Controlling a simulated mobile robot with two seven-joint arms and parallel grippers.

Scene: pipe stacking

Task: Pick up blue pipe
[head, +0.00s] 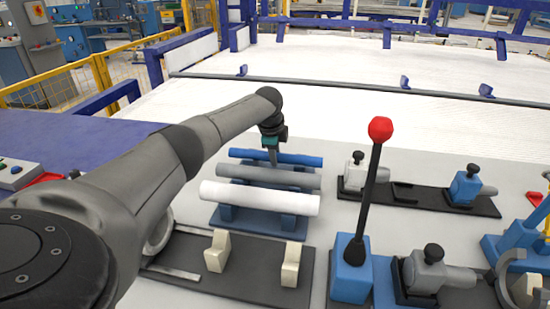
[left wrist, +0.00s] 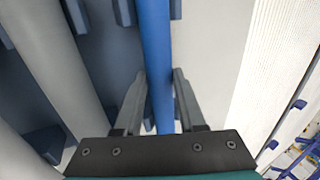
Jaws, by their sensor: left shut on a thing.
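The blue pipe (head: 303,160) is the farthest of three pipes at the blue rack (head: 291,228), behind a grey pipe (head: 255,173) and a thicker white pipe (head: 258,197). My left gripper (head: 272,161) reaches down from above at the middle of the blue pipe. In the left wrist view, the two fingers (left wrist: 157,78) lie on either side of the blue pipe (left wrist: 154,40) and are shut on it. Whether the pipe has lifted off its supports cannot be told. My right gripper does not show.
A red-knobbed lever (head: 380,130) stands upright right of the rack. Blue and grey clamp fixtures (head: 467,187) are farther right. A black plate with two cream blocks (head: 216,250) lies in front of the rack. A white ribbed surface (head: 330,75) stretches behind.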

